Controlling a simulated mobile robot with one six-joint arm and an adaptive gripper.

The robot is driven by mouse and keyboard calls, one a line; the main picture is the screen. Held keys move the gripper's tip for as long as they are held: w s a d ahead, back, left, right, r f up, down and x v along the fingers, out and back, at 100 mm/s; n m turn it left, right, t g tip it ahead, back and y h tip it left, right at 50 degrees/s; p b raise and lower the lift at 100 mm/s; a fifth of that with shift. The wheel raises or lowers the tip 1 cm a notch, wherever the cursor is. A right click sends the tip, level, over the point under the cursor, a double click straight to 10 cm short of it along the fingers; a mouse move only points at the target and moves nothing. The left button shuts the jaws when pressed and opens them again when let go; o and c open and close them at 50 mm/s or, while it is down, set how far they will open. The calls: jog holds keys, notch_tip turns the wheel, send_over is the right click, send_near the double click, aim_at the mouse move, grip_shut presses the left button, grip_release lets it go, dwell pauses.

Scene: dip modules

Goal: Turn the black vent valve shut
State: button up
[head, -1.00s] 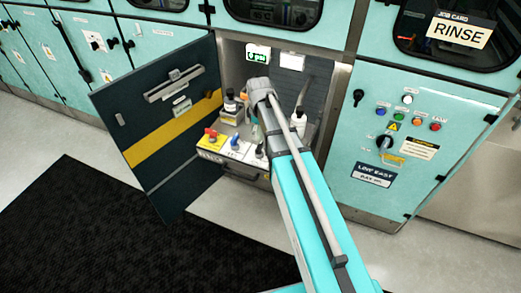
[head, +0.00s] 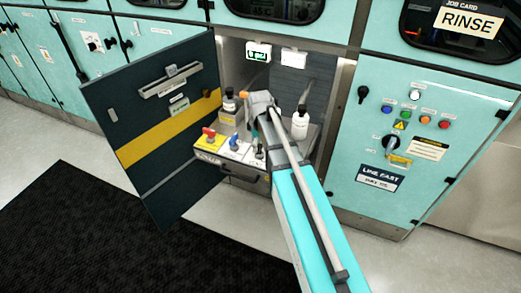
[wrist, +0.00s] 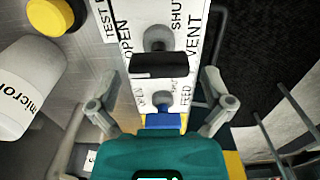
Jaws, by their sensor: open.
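The black vent valve (wrist: 159,65) shows in the wrist view on a white plate with the words OPEN, SHUT and VENT. Its dark handle has a grey round part above it in the picture. My gripper (wrist: 158,82) is open, one finger on each side of the plate. The black handle lies between and slightly beyond the fingertips, with gaps on both sides. A blue feed valve (wrist: 163,121) is nearer my palm, partly hidden by it.
A white bottle (wrist: 28,88) and a yellow button (wrist: 52,15) are left of the plate in the wrist view. A dark open door (head: 160,125) stands left of the cabinet bay. Another white bottle (head: 300,124) stands right of my wrist. A black mat (head: 80,225) lies in front.

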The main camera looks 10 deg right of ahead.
jog(key=shift+f+b, duration=0.4)
jog(key=shift+f, duration=0.2)
jog(key=shift+c, duration=0.3)
jog(key=shift+d, duration=0.1)
jog(key=c, duration=0.9)
